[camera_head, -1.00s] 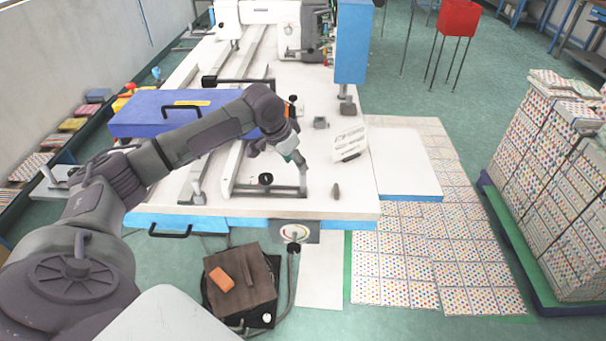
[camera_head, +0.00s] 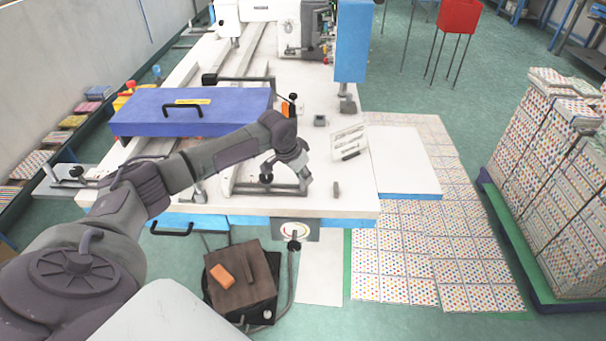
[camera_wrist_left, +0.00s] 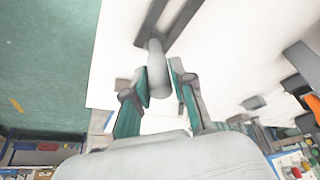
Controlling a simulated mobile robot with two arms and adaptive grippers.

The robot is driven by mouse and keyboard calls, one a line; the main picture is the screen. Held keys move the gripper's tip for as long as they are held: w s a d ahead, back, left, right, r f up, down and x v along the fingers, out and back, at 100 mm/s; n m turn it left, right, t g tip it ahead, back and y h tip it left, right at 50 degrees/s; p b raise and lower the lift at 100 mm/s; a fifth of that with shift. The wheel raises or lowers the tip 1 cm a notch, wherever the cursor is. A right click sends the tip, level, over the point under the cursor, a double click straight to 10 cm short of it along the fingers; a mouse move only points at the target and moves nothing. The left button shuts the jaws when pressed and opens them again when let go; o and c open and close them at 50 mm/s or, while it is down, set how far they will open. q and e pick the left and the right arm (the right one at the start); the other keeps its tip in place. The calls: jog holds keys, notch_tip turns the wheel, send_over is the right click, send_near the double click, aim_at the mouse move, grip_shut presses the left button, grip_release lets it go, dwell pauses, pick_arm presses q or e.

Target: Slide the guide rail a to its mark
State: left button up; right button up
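What I take to be guide rail a (camera_head: 262,190) is a grey metal frame with a dark round knob, on the white table's near part. Its right end is hidden behind my left gripper (camera_head: 302,181), which points down there. In the left wrist view, a rounded grey post (camera_wrist_left: 157,72) on a dark metal bar (camera_wrist_left: 183,22) stands between the teal-lined fingers of my left gripper (camera_wrist_left: 160,82). The fingers are open around the post, with narrow gaps beside it. I cannot make out a mark. My right gripper is not in view.
A blue cover with a black handle (camera_head: 190,112) lies behind my left arm. A small grey peg (camera_head: 336,189), a grey block (camera_head: 320,120) and a white printed card (camera_head: 349,141) are on the table to the right. A white side panel (camera_head: 403,165) is clear.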

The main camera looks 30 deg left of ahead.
pick_arm(q)
grip_shut()
jog(key=shift+s+a+r+p, duration=0.1)
jog(key=shift+s+a+p, duration=0.2)
jog(key=shift+a+p, duration=0.2)
jog(key=shift+s+a+r+p, duration=0.1)
jog(key=shift+s+a+p, duration=0.2)
jog(key=shift+a+p, duration=0.2)
jog(key=shift+a+f, duration=0.15)
jog(key=shift+a, duration=0.05)
jog(key=o, duration=0.6)
grip_release()
jog(key=shift+d, duration=0.1)
jog(key=shift+s, duration=0.1)
jog(key=v, duration=1.2)
